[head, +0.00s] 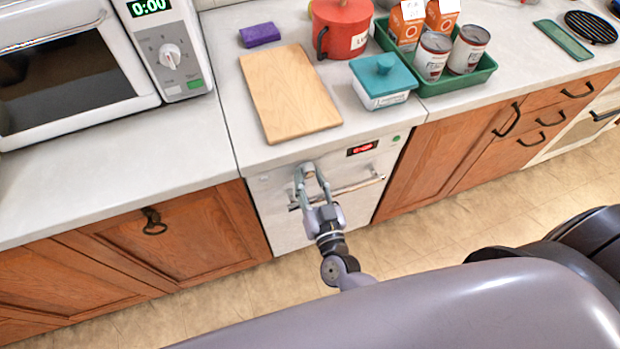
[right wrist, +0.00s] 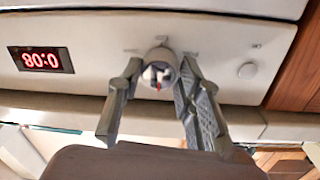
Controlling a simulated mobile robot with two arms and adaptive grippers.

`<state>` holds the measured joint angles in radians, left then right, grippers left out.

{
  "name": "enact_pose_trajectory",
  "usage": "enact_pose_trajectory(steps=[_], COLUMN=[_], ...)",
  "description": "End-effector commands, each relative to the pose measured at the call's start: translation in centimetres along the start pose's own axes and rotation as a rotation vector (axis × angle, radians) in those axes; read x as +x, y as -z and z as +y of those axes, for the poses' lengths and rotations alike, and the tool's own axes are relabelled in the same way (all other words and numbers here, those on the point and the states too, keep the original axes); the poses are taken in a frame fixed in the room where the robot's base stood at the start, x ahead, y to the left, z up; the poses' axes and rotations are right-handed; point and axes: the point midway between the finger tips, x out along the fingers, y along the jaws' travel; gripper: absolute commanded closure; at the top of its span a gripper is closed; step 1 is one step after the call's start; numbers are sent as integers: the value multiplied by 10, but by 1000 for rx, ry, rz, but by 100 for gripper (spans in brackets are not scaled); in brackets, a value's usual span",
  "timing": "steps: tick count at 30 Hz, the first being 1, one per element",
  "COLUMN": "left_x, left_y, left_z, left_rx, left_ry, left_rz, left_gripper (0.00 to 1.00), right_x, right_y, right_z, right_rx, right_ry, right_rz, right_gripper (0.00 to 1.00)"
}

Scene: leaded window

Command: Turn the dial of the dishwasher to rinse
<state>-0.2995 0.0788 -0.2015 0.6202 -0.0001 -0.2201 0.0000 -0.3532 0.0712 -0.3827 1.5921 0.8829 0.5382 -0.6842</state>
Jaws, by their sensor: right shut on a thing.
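The dishwasher (head: 280,228) is the white-fronted machine under the counter in the head view, with a lit red display (head: 362,148) and a bar handle. Its dial (right wrist: 158,70) is a small round knob on the front panel, with a red mark on its face in the right wrist view. Small marks surround it, too small to read. My right gripper (head: 309,174) is shut on the dial, one finger on each side; its fingertips also show in the right wrist view (right wrist: 161,68). My left gripper is in neither view.
A cutting board (head: 289,92), purple sponge (head: 260,34), red canister (head: 341,27), teal-lidded box (head: 383,82) and green tray (head: 480,77) stand on the counter above. A microwave (head: 75,65) is at left. Wooden cabinets (head: 165,235) flank the dishwasher. A round button (right wrist: 247,70) is near the dial.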

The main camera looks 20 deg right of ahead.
Motion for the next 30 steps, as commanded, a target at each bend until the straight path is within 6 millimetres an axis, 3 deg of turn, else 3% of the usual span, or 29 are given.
enact_pose_trajectory(steps=[9, 20, 30], left_x=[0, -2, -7], left_y=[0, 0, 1], left_z=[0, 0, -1], left_rx=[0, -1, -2], left_ry=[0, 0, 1], left_rz=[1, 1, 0], left_gripper=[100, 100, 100], right_x=[0, 0, 0], right_y=[0, 0, 1], right_z=[0, 0, -1], right_rx=[0, 68, 327], right_ry=[0, 0, -5], right_rz=[0, -5, -21], right_gripper=[95, 95, 95])
